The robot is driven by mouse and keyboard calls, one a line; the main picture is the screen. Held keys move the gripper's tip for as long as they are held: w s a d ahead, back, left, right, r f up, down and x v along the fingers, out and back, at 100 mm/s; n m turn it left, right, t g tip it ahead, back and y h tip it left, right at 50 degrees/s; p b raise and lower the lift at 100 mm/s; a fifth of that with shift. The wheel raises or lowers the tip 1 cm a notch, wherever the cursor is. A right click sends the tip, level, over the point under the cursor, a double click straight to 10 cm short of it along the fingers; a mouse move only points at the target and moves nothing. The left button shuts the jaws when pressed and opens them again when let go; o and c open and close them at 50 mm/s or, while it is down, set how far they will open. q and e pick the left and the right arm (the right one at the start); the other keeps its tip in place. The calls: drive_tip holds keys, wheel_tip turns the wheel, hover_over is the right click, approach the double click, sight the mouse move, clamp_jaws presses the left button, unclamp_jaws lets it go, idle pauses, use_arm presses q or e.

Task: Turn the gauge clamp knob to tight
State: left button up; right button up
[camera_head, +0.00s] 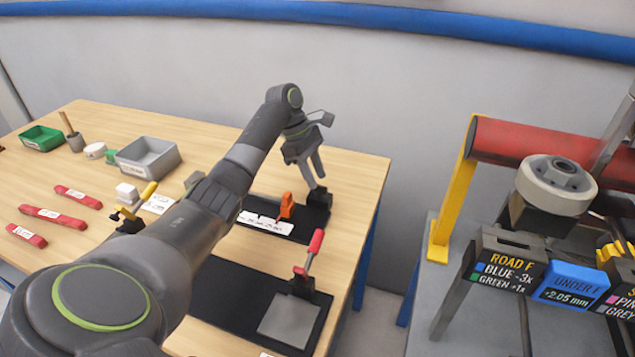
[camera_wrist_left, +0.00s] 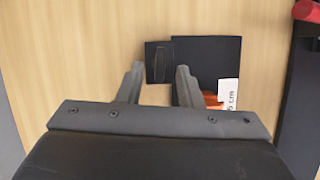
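My left gripper (camera_head: 313,172) reaches over the far right of the wooden table, its fingers pointing down. In the left wrist view the gripper (camera_wrist_left: 160,70) is open, with a gap between its fingers and nothing held. Just beyond the fingertips in that view is a small black block (camera_wrist_left: 158,48) with a narrow raised or slotted bar on top; it looks like the clamp knob. In the head view a black block (camera_head: 318,199) is below the fingers on a black plate, beside an orange piece (camera_head: 287,206). Contact and the knob's tight mark cannot be made out. The right gripper is not in view.
A red-handled clamp (camera_head: 315,243) stands upright on a nearer black plate. A white label strip (camera_head: 265,224) lies by the orange piece. Red bars (camera_head: 52,217), a grey bin (camera_head: 148,157) and a green bin (camera_head: 42,139) are left. A wheel (camera_head: 556,182) sits on a separate stand right.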

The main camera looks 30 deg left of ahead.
sight(320, 190)
use_arm(q)
drive_tip(key=shift+x, duration=1.25)
clamp_jaws()
drive_tip(key=shift+r, duration=0.1)
